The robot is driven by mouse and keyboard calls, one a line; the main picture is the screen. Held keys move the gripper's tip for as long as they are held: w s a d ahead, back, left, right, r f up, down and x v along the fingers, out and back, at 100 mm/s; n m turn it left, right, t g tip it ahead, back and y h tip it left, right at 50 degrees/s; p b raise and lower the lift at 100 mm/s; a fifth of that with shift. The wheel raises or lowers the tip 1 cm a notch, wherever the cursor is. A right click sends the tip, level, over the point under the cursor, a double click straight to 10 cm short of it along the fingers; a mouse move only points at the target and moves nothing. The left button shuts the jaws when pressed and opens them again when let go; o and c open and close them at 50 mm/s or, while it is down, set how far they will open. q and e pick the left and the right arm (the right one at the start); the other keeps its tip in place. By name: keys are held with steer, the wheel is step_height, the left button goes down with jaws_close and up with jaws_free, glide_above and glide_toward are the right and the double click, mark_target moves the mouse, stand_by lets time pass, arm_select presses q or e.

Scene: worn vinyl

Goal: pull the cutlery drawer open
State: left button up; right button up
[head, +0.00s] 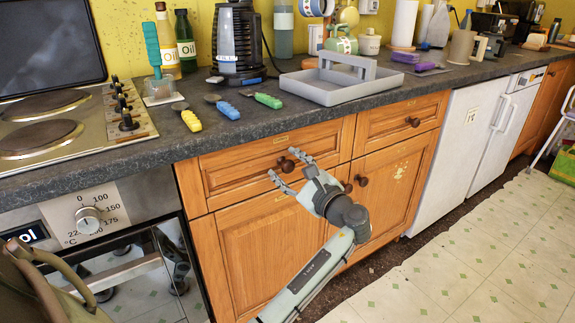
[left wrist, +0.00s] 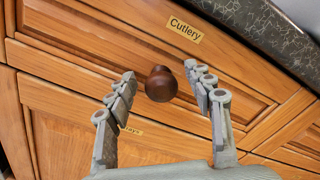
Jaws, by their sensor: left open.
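The cutlery drawer (head: 230,172) is a shut wooden front under the dark countertop. Its label reads "Cutlery" in the left wrist view (left wrist: 184,29). Its round dark brown knob (left wrist: 161,84) sits between the two fingers of my left gripper (left wrist: 158,73), with a gap on each side. In the head view my left gripper (head: 284,164) reaches the drawer front from below right, its fingers spread around the knob. The gripper is open and holds nothing. My right gripper is not in view.
A second drawer (head: 405,120) is to the right, with cupboard doors (head: 265,245) below. The oven (head: 95,225) stands at left. Above, the countertop holds a grey caddy (head: 320,92) and loose utensils with yellow, blue and green handles.

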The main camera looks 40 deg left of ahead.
arm_select(q)
steer(key=shift+w+a, duration=0.1)
steer(key=shift+a, duration=0.05)
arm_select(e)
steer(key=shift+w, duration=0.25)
arm_select(q)
steer(key=shift+c, duration=0.5)
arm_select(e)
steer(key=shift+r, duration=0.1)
arm_select(q)
jaws_close()
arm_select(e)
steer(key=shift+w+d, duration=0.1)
